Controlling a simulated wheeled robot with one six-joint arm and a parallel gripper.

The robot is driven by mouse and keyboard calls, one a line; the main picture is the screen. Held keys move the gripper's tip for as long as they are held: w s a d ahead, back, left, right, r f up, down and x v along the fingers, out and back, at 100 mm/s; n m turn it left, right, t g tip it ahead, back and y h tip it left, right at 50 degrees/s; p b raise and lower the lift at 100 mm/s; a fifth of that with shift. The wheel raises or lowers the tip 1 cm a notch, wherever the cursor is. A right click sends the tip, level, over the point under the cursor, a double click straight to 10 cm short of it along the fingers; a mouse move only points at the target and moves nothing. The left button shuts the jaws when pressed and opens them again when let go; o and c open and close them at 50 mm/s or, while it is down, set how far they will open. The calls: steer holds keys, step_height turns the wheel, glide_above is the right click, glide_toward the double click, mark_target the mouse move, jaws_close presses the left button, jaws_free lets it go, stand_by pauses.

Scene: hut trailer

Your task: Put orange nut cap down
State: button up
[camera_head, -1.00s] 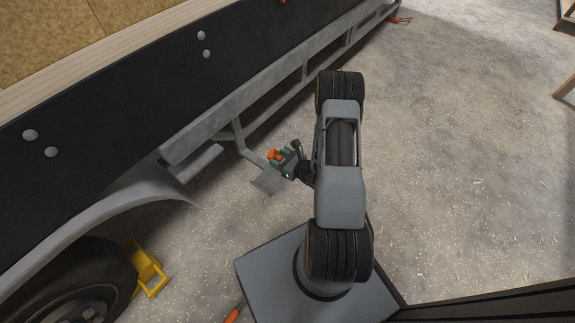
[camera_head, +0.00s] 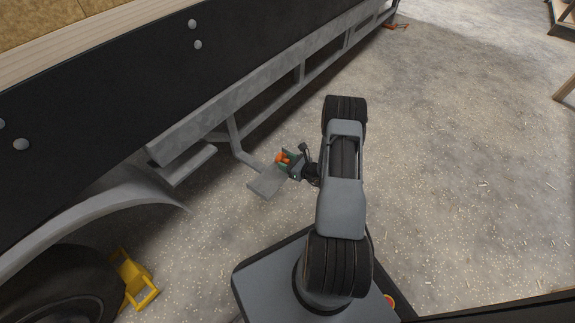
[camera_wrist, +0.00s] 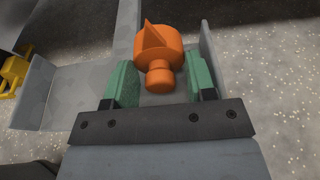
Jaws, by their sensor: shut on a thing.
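The orange nut cap (camera_wrist: 158,45) is between the two green fingers of my gripper (camera_wrist: 160,82) in the wrist view. It has a round body with a pointed fin and a smaller round knob toward the gripper. My gripper is shut on it. In the head view, the cap (camera_head: 281,158) shows small at the end of my gripper (camera_head: 287,162), beside my arm. Behind and below the cap is a grey metal step plate (camera_wrist: 45,95), which also shows in the head view (camera_head: 266,183). I cannot tell whether the cap touches the plate.
The step plate hangs from the trailer's grey frame (camera_head: 200,128) by a bent bracket. A yellow wheel chock (camera_head: 137,282) stands by the trailer wheel (camera_head: 60,285) at lower left. The speckled floor (camera_head: 460,180) to the right is mostly open.

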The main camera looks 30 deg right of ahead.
steer(key=shift+f, duration=0.1)
steer(key=shift+f, duration=0.1)
steer(key=shift+f, duration=0.15)
steer(key=o, duration=0.7)
